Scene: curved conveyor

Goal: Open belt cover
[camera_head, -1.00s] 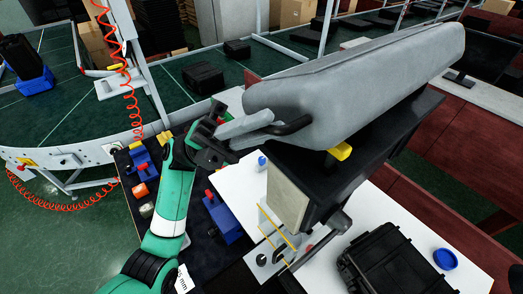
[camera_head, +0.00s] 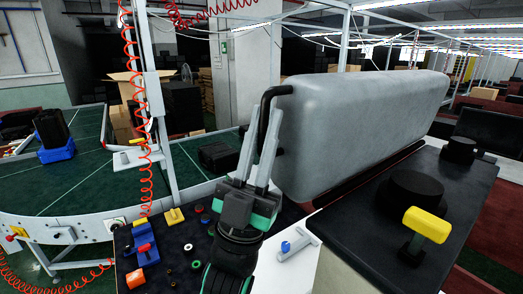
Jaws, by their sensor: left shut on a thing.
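The belt cover (camera_head: 362,125) is a long grey rounded shell. It stands tipped up on its edge along the left side of the black machine body (camera_head: 385,240), whose top is exposed. A black bent handle (camera_head: 269,96) is on the cover's near end. My left gripper (camera_head: 264,130) reaches up from below, its two long grey fingers at the handle, shut on it. The fingers partly hide the lower part of the handle. My right gripper is not in view.
Black round parts (camera_head: 415,190) and a yellow knob (camera_head: 427,224) stand on the exposed machine top. A dark bench (camera_head: 180,265) with small coloured parts lies left of my arm. The green curved conveyor (camera_head: 80,190) carries a blue tray (camera_head: 56,154) and a black case (camera_head: 217,157).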

